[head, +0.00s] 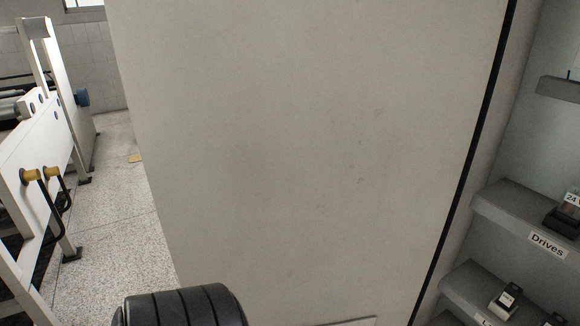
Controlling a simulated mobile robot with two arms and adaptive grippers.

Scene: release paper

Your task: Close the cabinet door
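The cabinet door (310,150) is a large, plain beige-grey panel that fills the middle of the head view. It has a few faint scuff marks. A black strip (465,165) runs along its right side, next to the cabinet interior. The cabinet (515,125) stands open at the right, with its grey shelves showing. The door's top and bottom edges are out of view. A black ribbed part, which looks like a piece of my arm, shows at the bottom left in front of the door. Neither gripper is in view.
Shelves (510,205) at the right hold small dark devices; one label reads "Drives" (547,245). A white machine frame (45,140) with yellow-and-black handles stands at the left. Speckled floor (115,200) between it and the door is mostly clear. A tiled wall is behind.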

